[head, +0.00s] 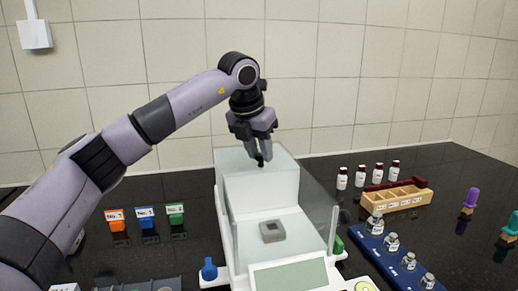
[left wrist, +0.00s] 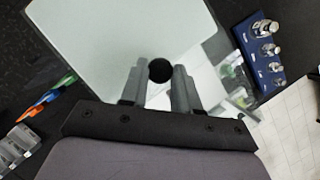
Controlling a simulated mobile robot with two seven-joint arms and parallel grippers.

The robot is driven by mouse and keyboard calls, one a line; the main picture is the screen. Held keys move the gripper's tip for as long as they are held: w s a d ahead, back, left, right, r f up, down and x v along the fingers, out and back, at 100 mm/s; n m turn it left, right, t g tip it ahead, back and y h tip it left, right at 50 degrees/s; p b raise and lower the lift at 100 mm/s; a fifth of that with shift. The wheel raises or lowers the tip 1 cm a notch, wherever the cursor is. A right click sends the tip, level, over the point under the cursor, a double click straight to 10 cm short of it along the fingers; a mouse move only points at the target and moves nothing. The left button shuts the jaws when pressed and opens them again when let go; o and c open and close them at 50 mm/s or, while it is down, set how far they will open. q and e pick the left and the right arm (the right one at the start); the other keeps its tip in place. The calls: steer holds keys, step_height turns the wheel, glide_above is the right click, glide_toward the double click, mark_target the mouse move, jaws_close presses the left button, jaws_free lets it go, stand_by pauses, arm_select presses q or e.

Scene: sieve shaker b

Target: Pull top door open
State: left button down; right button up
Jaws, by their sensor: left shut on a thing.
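A balance with a clear glass chamber (head: 233,212) stands on the dark bench in the middle of the head view. Its top door (head: 232,157) is a pale, flat panel, which also shows large in the left wrist view (left wrist: 110,40). A round black knob (left wrist: 160,70) on the door sits between the fingers of my left gripper (left wrist: 160,88). In the head view my left gripper (head: 261,158) reaches down from above, shut on the knob. How far the door stands open I cannot tell. My right gripper is not in view.
A small grey block (head: 272,232) sits inside the chamber. Orange (head: 116,221), blue (head: 148,219) and green (head: 176,215) numbered holders stand left. A blue rack with metal weights (head: 398,262), a wooden rack (head: 397,197) and several capped vials (head: 360,176) stand right.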

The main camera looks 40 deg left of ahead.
arm_select(q)
steer(key=c, duration=0.8)
jaws_free()
steer(key=v, duration=0.7)
steer(key=shift+s, duration=0.1)
